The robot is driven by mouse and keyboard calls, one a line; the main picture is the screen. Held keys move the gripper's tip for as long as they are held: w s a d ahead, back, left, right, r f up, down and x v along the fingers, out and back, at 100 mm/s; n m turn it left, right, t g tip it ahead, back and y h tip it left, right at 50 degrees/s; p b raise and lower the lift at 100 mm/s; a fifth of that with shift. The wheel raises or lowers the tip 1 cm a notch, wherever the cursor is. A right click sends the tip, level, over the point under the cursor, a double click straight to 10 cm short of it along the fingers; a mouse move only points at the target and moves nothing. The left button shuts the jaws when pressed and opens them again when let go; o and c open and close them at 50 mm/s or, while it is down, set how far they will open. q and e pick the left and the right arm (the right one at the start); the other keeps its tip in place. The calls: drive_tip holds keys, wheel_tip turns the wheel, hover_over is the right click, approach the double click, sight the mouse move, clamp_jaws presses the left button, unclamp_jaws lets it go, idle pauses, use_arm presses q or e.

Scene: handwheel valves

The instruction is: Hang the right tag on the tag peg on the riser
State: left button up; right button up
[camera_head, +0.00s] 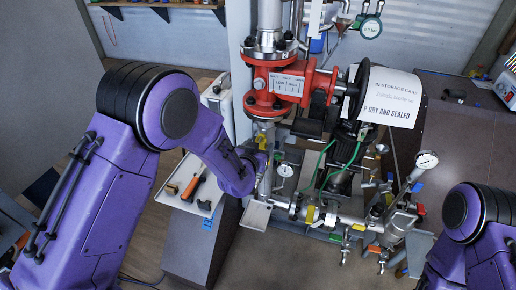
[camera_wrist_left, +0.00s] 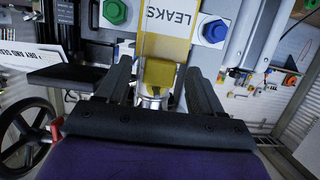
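A white tag with a yellow border, lettered "LEAKS" (camera_wrist_left: 168,18), shows in the left wrist view, ahead of my left gripper (camera_wrist_left: 160,66). The two black fingers are apart. A yellow piece (camera_wrist_left: 159,74) shows in the gap between them, with space visible on both sides. In the head view my left arm reaches the riser (camera_head: 267,140) below the red valve (camera_head: 278,85); its fingers are mostly hidden there. I cannot pick out the tag peg. My right gripper is outside the views; only part of its arm shows at lower right.
A white tray (camera_head: 181,208) with an orange-handled tool (camera_head: 193,187) lies beside my left forearm. In the left wrist view, green (camera_wrist_left: 115,12) and blue (camera_wrist_left: 215,31) fittings flank the tag.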

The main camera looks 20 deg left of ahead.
use_arm(q)
drive_tip(key=v, duration=1)
drive_tip(key=shift+s, duration=0.25)
drive_tip(key=shift+r, duration=0.1)
drive_tip(key=s+a+f+n+g+y, duration=0.25)
drive_tip(key=s+a+f, duration=0.25)
drive_tip(key=s+f, duration=0.3)
drive_tip(key=s+a+f+n+g+y, duration=0.1)
drive_tip(key=s+a+f+n+g, duration=0.35)
drive_tip(key=s+f, duration=0.4)
drive_tip(key=s+a+f+g, duration=0.4)
drive_tip(key=s+f, duration=0.6)
drive_tip(key=s, duration=0.4)
drive_tip(key=shift+s, duration=0.35)
drive_tip(key=shift+y, duration=0.25)
